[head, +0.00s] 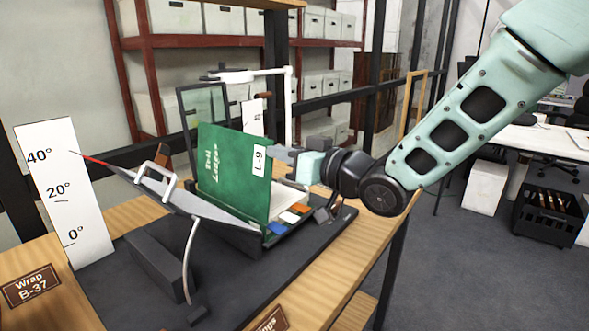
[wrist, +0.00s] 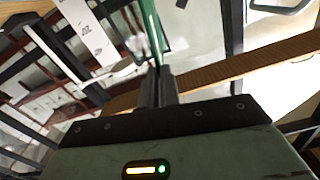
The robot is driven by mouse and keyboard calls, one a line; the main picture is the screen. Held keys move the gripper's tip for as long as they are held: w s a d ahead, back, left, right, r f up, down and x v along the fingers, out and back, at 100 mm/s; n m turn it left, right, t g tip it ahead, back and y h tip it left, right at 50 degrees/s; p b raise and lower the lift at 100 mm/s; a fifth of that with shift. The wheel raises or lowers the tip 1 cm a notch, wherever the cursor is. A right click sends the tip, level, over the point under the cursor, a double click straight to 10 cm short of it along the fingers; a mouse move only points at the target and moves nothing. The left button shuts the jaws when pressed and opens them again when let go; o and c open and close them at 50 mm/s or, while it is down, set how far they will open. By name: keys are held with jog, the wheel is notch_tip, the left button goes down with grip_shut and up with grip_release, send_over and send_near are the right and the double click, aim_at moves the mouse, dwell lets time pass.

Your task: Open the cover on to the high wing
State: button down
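The green cover (head: 228,172) of the Toll Ledger, labelled L-9, stands steeply raised above the pale page block (head: 285,204). My gripper (head: 279,155) is at the cover's upper right edge. In the wrist view its fingers (wrist: 158,85) are close together with the green cover's edge (wrist: 151,30) running out from between them. The grey left wing (head: 195,205) slopes up to the left, with a white handle (head: 156,178) and a red pointer tip near the 40° mark of the white angle scale (head: 62,195). The fingertips' contact is partly hidden in the head view.
A dark frame (head: 181,112) and a white stand arm (head: 289,100) rise behind the book. Coloured tabs (head: 279,228) lie at its front edge. A dark block (head: 160,262) and a curved pale strip (head: 189,258) are below the wing. The mat's front is mostly clear.

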jog(key=s+a+f+n+b, duration=0.1)
jog(key=s+a+n+b, duration=0.4)
jog(key=b, duration=0.5)
jog(key=shift+s+a+n, duration=0.35)
jog(key=shift+s+n, duration=0.55)
jog(key=shift+s, duration=0.25)
jog(key=shift+f, duration=0.1)
jog(key=c, duration=1.6)
grip_release()
jog(key=shift+d, duration=0.1)
jog(key=shift+b+v, duration=0.85)
jog(key=shift+v, duration=7.8)
